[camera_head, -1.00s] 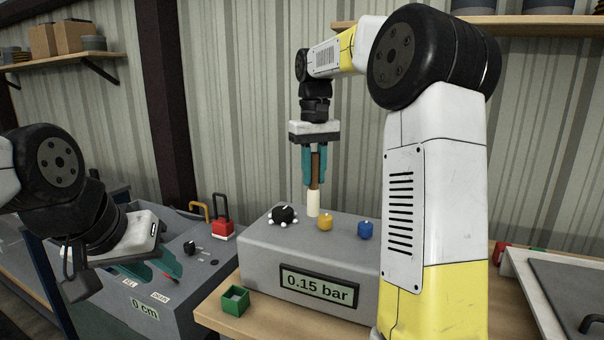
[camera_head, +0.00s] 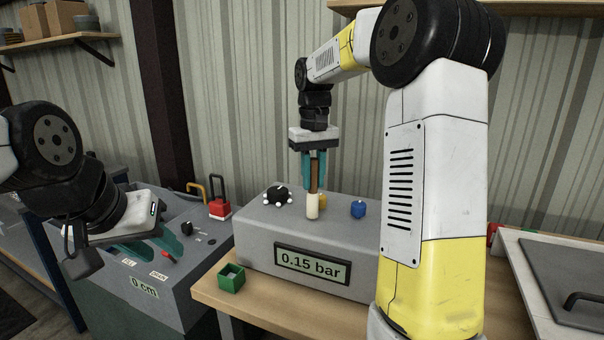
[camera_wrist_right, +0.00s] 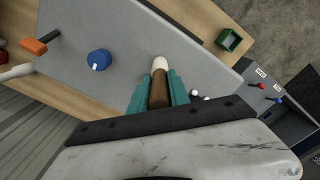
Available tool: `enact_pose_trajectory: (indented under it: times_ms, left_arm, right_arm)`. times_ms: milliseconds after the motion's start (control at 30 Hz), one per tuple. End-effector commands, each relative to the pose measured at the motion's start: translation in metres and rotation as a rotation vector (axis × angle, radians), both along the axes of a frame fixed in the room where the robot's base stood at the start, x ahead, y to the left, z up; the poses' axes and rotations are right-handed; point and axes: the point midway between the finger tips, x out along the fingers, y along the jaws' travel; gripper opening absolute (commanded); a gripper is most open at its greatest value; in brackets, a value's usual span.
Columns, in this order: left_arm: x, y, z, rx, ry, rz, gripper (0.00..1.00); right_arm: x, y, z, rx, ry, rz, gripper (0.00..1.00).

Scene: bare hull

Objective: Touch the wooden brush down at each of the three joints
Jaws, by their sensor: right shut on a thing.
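The wooden brush (camera_head: 314,176) has a brown handle and a pale tip. It is upright, tip down, in my right gripper (camera_head: 313,186), whose teal fingers are shut on it. It also shows in the right wrist view (camera_wrist_right: 160,88). My left gripper (camera_head: 154,248) is open and empty over the left console.
The grey box (camera_head: 255,239) has a display reading 0.15 bar. A green open box (camera_head: 232,278) stands in front of it on the wooden bench. A grey-lidded case (camera_head: 565,275) is at right.

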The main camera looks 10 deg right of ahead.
Motion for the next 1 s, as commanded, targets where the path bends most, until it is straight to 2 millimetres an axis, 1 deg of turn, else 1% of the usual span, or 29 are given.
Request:
enact_pose_trajectory:
  times_ms: [533, 1000]
  left_arm:
    - [0.0000, 0.0000, 0.0000, 0.000, 0.000, 0.000, 0.36]
    - [0.0000, 0.0000, 0.0000, 0.000, 0.000, 0.000, 0.36]
  right_arm:
    - [0.0002, 0.0001, -0.0002, 0.000, -0.001, 0.000, 0.00]
    - [0.0004, 0.0000, -0.0077, 0.000, -0.001, 0.000, 0.00]
